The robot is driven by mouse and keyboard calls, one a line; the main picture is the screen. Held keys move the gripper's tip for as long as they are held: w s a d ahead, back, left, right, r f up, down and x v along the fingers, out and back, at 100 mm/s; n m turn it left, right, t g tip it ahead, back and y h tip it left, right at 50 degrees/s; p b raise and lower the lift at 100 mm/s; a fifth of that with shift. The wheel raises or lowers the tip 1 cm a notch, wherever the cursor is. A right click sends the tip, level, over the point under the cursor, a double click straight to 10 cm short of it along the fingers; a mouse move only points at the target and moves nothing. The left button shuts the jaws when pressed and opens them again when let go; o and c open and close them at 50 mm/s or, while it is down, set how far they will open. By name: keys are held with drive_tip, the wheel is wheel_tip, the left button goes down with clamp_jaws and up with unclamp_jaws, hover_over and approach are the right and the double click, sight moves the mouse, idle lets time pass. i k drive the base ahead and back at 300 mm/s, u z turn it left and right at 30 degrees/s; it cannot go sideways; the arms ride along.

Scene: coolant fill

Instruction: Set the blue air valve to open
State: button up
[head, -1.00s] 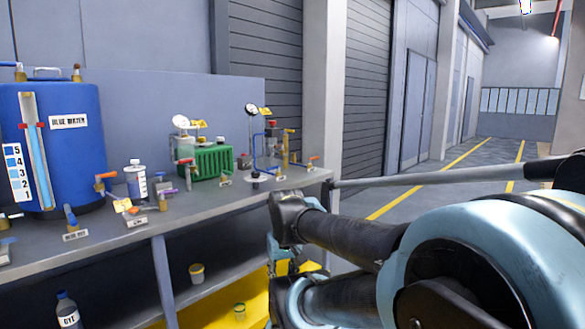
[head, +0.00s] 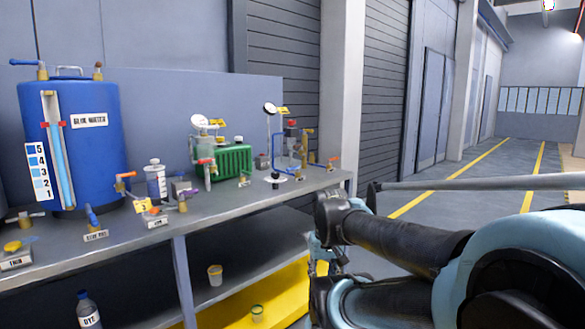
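Two blue valve handles show on or near the blue tank (head: 98,160) at the left. One blue lever (head: 25,62) lies roughly level on a brass fitting at the tank's top left. The other blue handle (head: 91,214) stands nearly upright on the bench in front of the tank, behind a small label. I cannot read which one is the air valve. My gripper (head: 321,264) hangs beyond the bench's right end, well away from both handles. It is small and partly hidden by my arm, so its opening is unclear.
The grey bench (head: 235,198) also bears an orange-handled valve (head: 125,180), a white bottle (head: 155,182), a green box (head: 235,162) and gauges. Floor at the right is open.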

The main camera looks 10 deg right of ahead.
sight(297, 167)
drive_tip(key=i, duration=0.9)
